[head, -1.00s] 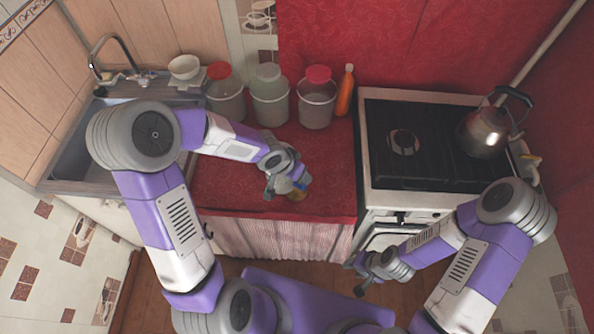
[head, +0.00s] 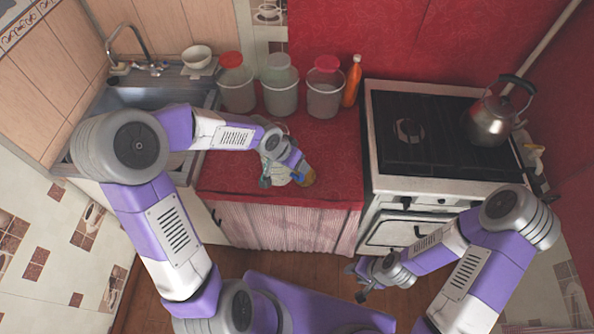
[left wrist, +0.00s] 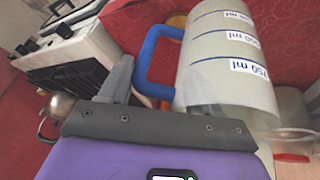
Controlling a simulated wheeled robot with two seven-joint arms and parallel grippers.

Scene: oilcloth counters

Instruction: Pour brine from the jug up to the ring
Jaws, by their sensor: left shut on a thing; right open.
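A translucent measuring jug (left wrist: 225,65) with blue ml marks and a blue handle (left wrist: 150,60) fills the middle of the left wrist view. My left gripper (head: 281,172) is shut on the jug; one grey finger (left wrist: 118,80) shows beside the handle. In the head view the gripper and wrist hide most of the jug. The liquid level cannot be made out. My right gripper (head: 360,283) is open and empty, low in front of the stove.
Several containers line the back of the red counter (head: 335,160): a red-lidded one (head: 238,88), a pale-lidded one (head: 280,92), another red-lidded one (head: 325,92) and an orange bottle (head: 352,82). The stove (head: 440,135) with a kettle (head: 490,120) is right; the sink (head: 155,97) is left.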

